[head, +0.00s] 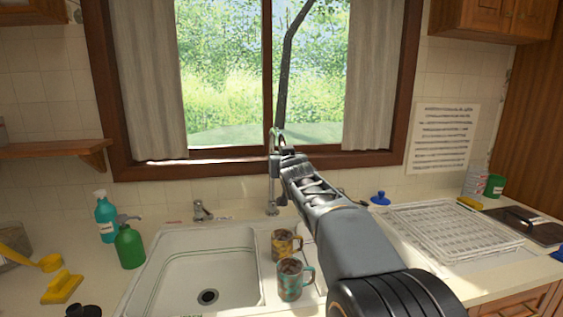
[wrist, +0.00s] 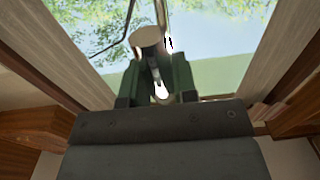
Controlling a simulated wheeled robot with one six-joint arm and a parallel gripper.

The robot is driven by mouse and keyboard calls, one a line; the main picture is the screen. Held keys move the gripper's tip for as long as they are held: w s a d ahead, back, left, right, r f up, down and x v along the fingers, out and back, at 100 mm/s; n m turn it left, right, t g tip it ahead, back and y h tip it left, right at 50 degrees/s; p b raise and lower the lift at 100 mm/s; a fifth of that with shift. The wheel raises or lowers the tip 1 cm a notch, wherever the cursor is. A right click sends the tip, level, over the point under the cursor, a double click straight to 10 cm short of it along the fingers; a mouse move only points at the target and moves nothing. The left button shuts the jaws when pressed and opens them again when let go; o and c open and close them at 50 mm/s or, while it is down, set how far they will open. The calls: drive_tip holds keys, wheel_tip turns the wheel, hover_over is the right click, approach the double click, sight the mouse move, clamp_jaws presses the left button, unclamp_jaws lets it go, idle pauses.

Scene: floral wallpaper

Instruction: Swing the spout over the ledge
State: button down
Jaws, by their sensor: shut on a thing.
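A tall, thin metal faucet post (head: 271,187) stands behind the sink, in front of the window. Its upper part, with the spout, is largely hidden by my gripper (head: 283,152). My gripper is raised at the post's top and shut on the spout. In the wrist view the dark green fingers (wrist: 158,78) close around a pale metal piece, with a round beige end (wrist: 147,38) just beyond them. The spout's exact direction is hard to tell. The sink's ledge (head: 262,268), right of the basin (head: 205,272), carries two patterned mugs (head: 291,279).
A short tap (head: 201,210) sits behind the basin. Green (head: 130,247) and teal (head: 106,216) bottles stand at left. A white dish rack (head: 455,230) lies at right, beyond my arm. The window frame (head: 230,165) is close behind my gripper.

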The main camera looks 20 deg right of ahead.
drive_tip(key=c, duration=0.9)
unclamp_jaws()
drive_tip(key=shift+a, duration=0.1)
drive_tip(key=v, duration=1.4)
drive_tip(key=shift+p, duration=0.45)
drive_tip(key=shift+w, duration=0.1)
